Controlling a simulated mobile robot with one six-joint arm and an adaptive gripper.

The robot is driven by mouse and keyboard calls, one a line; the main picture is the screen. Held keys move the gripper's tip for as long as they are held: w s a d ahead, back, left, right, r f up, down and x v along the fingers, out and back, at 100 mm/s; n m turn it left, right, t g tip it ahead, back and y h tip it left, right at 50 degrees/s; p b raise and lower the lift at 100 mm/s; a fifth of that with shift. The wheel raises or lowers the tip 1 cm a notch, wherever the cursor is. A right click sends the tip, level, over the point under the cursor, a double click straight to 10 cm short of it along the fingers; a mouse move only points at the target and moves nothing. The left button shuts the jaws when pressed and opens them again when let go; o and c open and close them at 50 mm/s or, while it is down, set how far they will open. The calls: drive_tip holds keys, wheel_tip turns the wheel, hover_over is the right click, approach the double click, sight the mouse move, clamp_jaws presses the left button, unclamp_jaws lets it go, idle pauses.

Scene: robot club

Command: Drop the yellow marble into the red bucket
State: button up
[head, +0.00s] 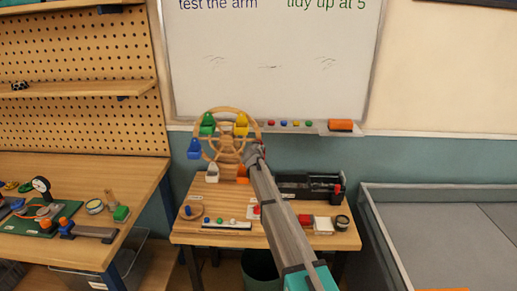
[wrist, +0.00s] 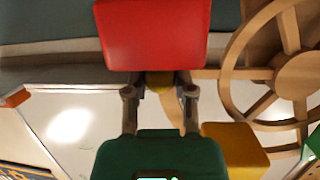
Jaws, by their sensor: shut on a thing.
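The red bucket (wrist: 155,35) fills the upper middle of the wrist view, right at my fingertips. In the head view it is mostly hidden behind my arm, at the right side of the wooden wheel (head: 229,143). My gripper (wrist: 160,88) is shut on a small yellow thing, the yellow marble (wrist: 159,79), which shows between the fingertips against the bucket's edge. Whether the marble is over the bucket's opening, I cannot tell. In the head view my gripper (head: 254,155) is beside the wheel's right rim, and the marble is hidden there.
A yellow bucket (wrist: 236,146) hangs close beside my gripper. Green (head: 207,124), blue (head: 194,149) and white (head: 212,172) buckets hang on the wheel too. The wooden table (head: 200,234) holds several small items and a black machine (head: 308,186). A whiteboard (head: 275,70) is behind.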

sight(259, 133)
drive_tip(key=o, duration=1)
drive_tip(key=shift+c, duration=0.2)
drive_tip(key=shift+r+p, duration=3.55)
